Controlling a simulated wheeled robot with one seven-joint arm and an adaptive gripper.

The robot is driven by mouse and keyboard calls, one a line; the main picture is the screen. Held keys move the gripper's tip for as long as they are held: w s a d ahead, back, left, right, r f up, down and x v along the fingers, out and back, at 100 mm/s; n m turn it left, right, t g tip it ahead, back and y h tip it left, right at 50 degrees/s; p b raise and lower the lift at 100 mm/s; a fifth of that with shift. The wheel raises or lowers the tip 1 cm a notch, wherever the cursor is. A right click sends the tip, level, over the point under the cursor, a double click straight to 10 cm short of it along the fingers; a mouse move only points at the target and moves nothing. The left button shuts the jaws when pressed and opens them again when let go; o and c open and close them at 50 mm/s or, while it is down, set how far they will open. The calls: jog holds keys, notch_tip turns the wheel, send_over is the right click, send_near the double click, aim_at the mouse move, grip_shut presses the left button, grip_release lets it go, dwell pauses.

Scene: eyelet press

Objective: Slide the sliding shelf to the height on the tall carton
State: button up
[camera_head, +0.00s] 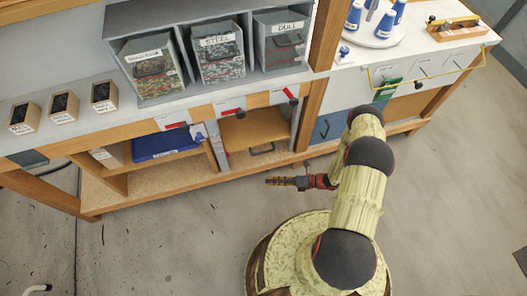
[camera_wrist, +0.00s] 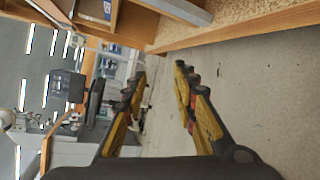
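A wooden shelf board (camera_head: 255,128) with a dark handle (camera_head: 262,149) sits in the open bay under the counter, and it looks like the sliding shelf. A grey upright (camera_head: 216,146) stands at the bay's left side. A brown carton (camera_head: 108,156) with a white label stands in the left bay; I cannot tell whether it is the tall carton. My gripper (camera_head: 278,181) is in front of and below the shelf, apart from it, pointing left. In the wrist view my gripper (camera_wrist: 160,75) is open, with nothing between its fingers.
A blue bin (camera_head: 165,143) lies beside the carton. The wooden bottom rail (camera_head: 190,190) runs below the bays. Labelled grey bins (camera_head: 218,52) and small brown boxes (camera_head: 104,98) stand on the counter.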

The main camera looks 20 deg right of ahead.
jog(key=w+d+f+m+t+h, duration=0.1)
jog(key=w+d+f+m+t, duration=0.15)
jog(key=w+m, duration=0.3)
jog(key=m+t+h, duration=0.1)
jog(key=m+t, duration=0.2)
jog(key=m, duration=0.2)
send_near(264, 152)
jog(key=f+x, duration=0.1)
jog(key=x, duration=0.2)
jog(key=shift+b+x, duration=1.15)
jog(key=shift+x, duration=2.35)
jog(key=shift+w+r, duration=0.1)
jog(key=shift+r, duration=0.05)
jog(key=shift+c, duration=0.8)
grip_shut()
